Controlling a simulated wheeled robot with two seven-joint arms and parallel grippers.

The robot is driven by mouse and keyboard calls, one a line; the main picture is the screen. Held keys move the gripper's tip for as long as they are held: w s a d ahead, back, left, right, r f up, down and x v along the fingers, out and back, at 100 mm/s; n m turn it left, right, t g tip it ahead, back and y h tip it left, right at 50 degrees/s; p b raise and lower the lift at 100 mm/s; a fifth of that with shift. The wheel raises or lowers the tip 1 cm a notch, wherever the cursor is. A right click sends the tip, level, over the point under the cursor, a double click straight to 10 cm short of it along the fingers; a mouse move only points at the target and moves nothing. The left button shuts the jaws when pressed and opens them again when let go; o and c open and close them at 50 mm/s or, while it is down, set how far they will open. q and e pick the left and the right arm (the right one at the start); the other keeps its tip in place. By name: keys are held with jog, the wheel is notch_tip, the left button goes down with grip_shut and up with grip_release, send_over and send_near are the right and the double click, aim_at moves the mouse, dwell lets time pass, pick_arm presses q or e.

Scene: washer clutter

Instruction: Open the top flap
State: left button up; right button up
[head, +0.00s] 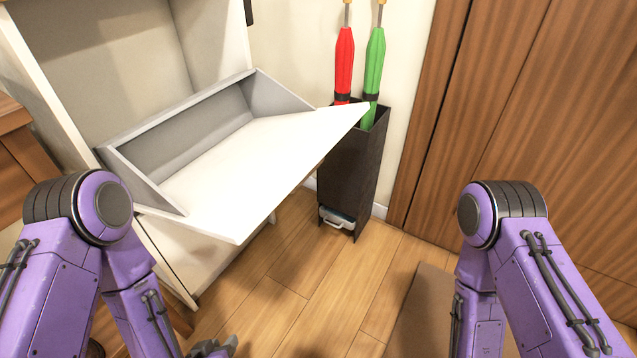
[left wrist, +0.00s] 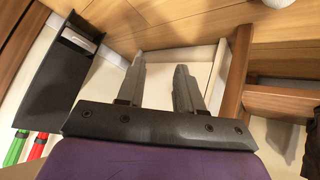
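The top flap (head: 265,155) of the white cabinet (head: 165,265) is tilted out and down in the head view, with its grey-walled compartment (head: 185,140) exposed. My left gripper (head: 213,348) shows only in part at the bottom edge of the head view, below the flap and apart from it. In the left wrist view its two grey fingers (left wrist: 160,80) are spread with nothing seen between them. A pale panel, probably part of the cabinet, lies behind the fingers. My right arm is at the right of the head view, but its gripper is out of sight.
A dark umbrella stand (head: 350,175) with a red umbrella (head: 344,65) and a green umbrella (head: 374,70) stands close to the flap's right corner. Brown wooden doors (head: 540,120) are at the right. Wood floor (head: 320,290) is open in front.

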pick_arm(q)
jog(key=w+d+r+m+t+h, duration=0.2)
jog(key=w+d+r+t+h, duration=0.1)
jog(key=w+d+r, duration=0.35)
jog(key=m+t+h+b, duration=0.2)
jog(key=m+t+h, duration=0.2)
jog(key=t+h, duration=0.35)
send_near(297, 189)
jog(key=w, duration=0.1)
jog(key=shift+t+y, duration=0.25)
jog(key=b+x, duration=0.2)
jog(key=x, duration=0.1)
jog(key=b+x, duration=0.2)
jog(key=x, duration=0.1)
jog(key=b+x, duration=0.2)
jog(key=x, duration=0.1)
jog(key=shift+w+d+f, duration=0.2)
jog(key=shift+w+d, duration=0.1)
jog(key=shift+d, duration=0.05)
jog(key=shift+w+d+r, duration=0.2)
jog(key=shift+w+d, duration=0.05)
jog(key=shift+w, duration=0.15)
grip_shut()
pick_arm(e)
jog(key=s+f+n+g+y, duration=0.2)
jog(key=s+f+n+g, duration=0.3)
jog(key=s+f+g, duration=0.1)
jog(key=shift+s+a+n, duration=0.15)
jog(key=shift+s+n, duration=0.15)
jog(key=shift+s, duration=0.35)
